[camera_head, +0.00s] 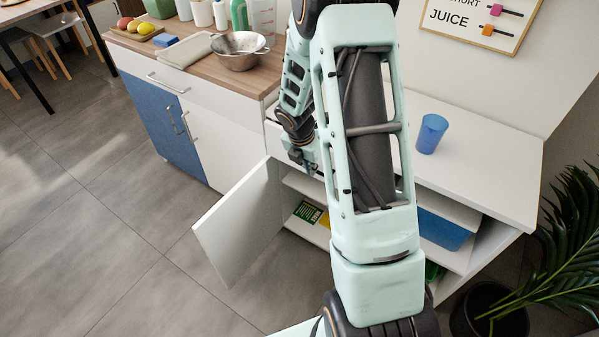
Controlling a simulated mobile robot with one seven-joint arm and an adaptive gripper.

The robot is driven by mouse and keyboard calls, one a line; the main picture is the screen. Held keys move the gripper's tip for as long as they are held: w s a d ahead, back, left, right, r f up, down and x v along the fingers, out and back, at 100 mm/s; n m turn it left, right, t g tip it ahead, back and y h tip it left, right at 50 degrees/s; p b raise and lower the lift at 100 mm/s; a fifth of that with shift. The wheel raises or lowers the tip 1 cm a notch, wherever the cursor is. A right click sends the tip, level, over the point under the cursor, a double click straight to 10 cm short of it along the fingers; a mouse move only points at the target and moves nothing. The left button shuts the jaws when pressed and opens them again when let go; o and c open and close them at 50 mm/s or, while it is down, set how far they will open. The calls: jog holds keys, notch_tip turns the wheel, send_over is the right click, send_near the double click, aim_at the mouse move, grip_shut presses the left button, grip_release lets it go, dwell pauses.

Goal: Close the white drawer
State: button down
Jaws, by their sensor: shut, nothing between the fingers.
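A white cabinet (480,160) stands under my arm at the right. A white panel (274,140) shows at its upper left, beside my gripper, and looks like a drawer front. My arm hides most of it, so I cannot tell how far it stands out. My gripper (309,168) is shut and empty, small and partly hidden behind my forearm. It is close to this panel; I cannot tell whether they touch. Another white drawer front (190,100) with a bar handle (167,83) sits flush in the left counter.
A white cabinet door (240,222) stands open below my gripper. The open shelves hold a blue bin (443,232) and a green-yellow box (308,212). A blue cup (431,133) stands on the white top. A colander (239,50) stands on the wooden counter.

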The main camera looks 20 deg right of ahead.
jog(key=shift+w+d+p, duration=0.45)
jog(key=shift+w+d, duration=0.25)
jog(key=shift+d, duration=0.25)
jog(key=shift+a, duration=0.1)
